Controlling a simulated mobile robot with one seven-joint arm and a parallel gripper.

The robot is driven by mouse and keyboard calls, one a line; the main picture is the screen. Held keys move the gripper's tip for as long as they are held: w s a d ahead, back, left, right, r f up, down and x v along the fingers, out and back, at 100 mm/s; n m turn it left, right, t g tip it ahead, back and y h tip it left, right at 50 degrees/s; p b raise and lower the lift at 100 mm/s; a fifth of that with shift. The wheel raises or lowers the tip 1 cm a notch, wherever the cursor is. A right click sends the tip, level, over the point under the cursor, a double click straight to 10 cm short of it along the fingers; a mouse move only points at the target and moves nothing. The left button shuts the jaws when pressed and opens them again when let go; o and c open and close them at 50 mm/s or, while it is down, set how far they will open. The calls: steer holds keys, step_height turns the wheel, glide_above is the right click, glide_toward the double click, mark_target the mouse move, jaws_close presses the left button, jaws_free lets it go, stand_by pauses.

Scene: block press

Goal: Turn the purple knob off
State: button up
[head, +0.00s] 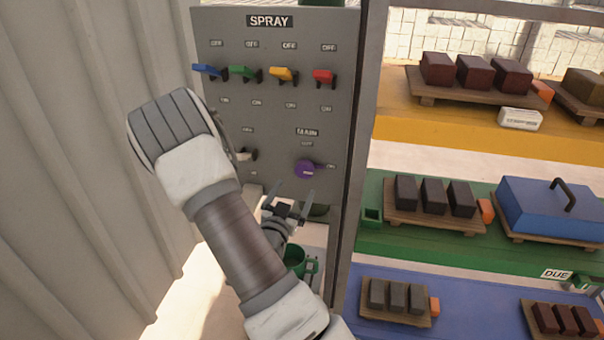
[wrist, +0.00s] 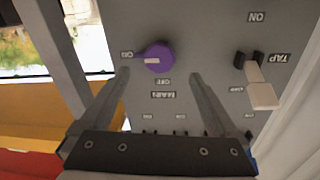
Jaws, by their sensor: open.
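The round purple knob (head: 305,169) sits low on the grey SPRAY panel (head: 225,115), under the MAIN label. In the wrist view, which is upside down, the purple knob (wrist: 160,56) has a pale pointer mark turned toward the ON label (wrist: 126,55). The OFF label (wrist: 163,81) is on the knob's MAIN side. My gripper (head: 290,196) is open and empty just below the knob in the head view. In the wrist view my gripper's fingers (wrist: 160,74) are spread wide to either side of the knob, with no visible contact.
A pale TAP lever (wrist: 260,85) stands beside the knob, partly behind my arm in the head view. Blue, green, yellow and red levers (head: 323,77) line the upper panel. A green cup (head: 296,262) is below. Shelves with dark blocks (head: 433,196) stand to the right.

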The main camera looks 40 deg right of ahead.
mark_target(303, 173)
steer(key=x, duration=0.8)
steer(key=shift+w+d, duration=0.1)
steer(key=shift+w, duration=0.05)
steer(key=c, duration=1.4)
steer(key=shift+o, duration=0.2)
